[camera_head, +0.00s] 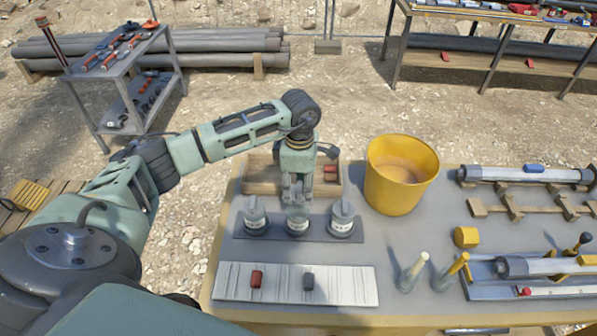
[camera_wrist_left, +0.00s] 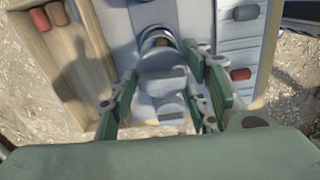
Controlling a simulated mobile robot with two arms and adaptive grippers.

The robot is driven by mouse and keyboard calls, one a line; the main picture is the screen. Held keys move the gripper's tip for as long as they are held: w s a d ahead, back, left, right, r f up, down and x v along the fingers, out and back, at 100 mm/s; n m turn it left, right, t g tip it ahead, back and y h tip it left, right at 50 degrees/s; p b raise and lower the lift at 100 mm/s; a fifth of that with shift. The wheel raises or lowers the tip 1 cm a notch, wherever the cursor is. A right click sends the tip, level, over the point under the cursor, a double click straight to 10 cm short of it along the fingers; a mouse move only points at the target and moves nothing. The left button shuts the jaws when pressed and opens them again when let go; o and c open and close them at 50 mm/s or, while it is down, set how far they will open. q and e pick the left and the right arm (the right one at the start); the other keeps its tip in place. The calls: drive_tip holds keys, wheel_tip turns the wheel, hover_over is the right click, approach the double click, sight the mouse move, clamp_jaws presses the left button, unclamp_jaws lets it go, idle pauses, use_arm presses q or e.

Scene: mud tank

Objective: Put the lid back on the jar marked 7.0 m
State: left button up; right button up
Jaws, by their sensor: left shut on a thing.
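Three jars with pale labels stand in a row on a dark rack (camera_head: 315,250): a left jar (camera_head: 255,222), a middle jar (camera_head: 298,224) and a right jar (camera_head: 341,224). The left and right jars have grey knobbed lids. The label print is too small to read. My left gripper (camera_head: 297,196) points down directly over the middle jar. In the left wrist view its fingers (camera_wrist_left: 161,78) are shut on a round grey lid (camera_wrist_left: 160,68). The fingers partly hide the middle jar's top, and I cannot tell whether the lid touches it. My right gripper is not in view.
A wooden crate (camera_head: 262,188) with red pieces is behind the jars. A yellow bucket (camera_head: 398,185) stands to their right. A pale ribbed tray (camera_head: 340,290) with a red and a dark piece lies in front.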

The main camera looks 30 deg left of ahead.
use_arm(q)
drive_tip(key=shift+a+n, duration=0.25)
drive_tip(key=shift+n, duration=0.05)
drive_tip(key=shift+d+f+b, duration=0.15)
drive_tip(key=shift+f+b, duration=0.25)
drive_tip(key=shift+f, duration=0.55)
wheel_tip(320, 180, down, 4)
drive_tip(key=shift+r+b, duration=0.25)
drive_tip(key=shift+b, duration=1)
drive_tip(key=shift+f+b, duration=0.5)
drive_tip(key=shift+f, duration=0.05)
drive_tip(key=shift+w, duration=0.1)
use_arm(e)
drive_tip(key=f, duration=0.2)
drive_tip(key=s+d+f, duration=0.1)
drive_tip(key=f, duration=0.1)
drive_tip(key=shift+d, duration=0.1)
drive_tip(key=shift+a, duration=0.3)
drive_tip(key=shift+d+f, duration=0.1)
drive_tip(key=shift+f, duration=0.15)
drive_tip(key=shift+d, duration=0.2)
